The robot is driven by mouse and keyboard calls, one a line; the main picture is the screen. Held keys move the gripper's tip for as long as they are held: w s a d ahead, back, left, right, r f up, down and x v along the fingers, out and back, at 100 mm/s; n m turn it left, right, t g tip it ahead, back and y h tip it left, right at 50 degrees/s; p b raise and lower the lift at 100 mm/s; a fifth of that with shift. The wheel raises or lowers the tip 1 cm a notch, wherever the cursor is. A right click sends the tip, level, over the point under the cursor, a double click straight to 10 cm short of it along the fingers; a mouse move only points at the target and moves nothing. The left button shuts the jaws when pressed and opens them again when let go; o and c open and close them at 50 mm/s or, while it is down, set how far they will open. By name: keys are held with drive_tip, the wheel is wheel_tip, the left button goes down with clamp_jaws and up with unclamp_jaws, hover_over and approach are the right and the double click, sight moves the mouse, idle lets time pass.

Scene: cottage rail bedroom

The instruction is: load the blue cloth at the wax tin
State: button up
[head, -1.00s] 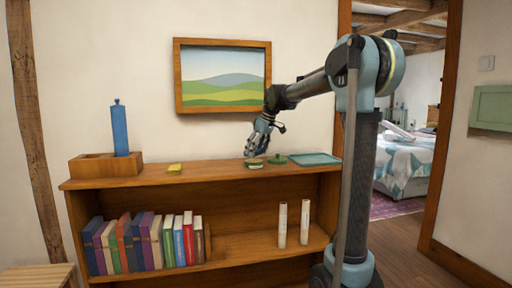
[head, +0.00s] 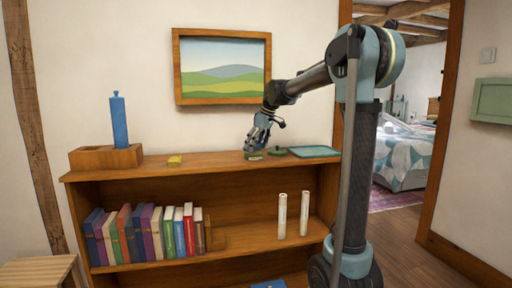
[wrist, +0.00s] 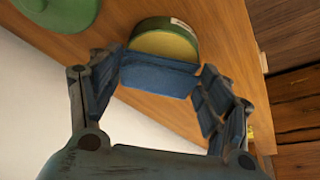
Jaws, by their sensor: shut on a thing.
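My gripper (head: 256,145) points down over the right part of the shelf top, at the wax tin. In the wrist view my gripper (wrist: 160,100) is shut on the blue cloth (wrist: 158,81), a folded blue pad between its fingers. The wax tin (head: 253,155) is open, round and green; the wrist view shows yellow wax in the tin (wrist: 165,46). The cloth overlaps the tin's near side in that view; I cannot tell whether it touches the wax. The green lid (wrist: 58,10) lies beside the tin, and shows in the head view (head: 277,152).
A teal tray (head: 314,151) lies right of the lid. A yellow block (head: 174,161) lies to the left, and a wooden box (head: 105,157) with a tall blue object (head: 119,120) stands at the far left. Books (head: 150,235) and two white cylinders (head: 293,215) are below.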

drive_tip(key=shift+f, duration=0.45)
idle(1.5)
drive_tip(key=shift+r, duration=3.5)
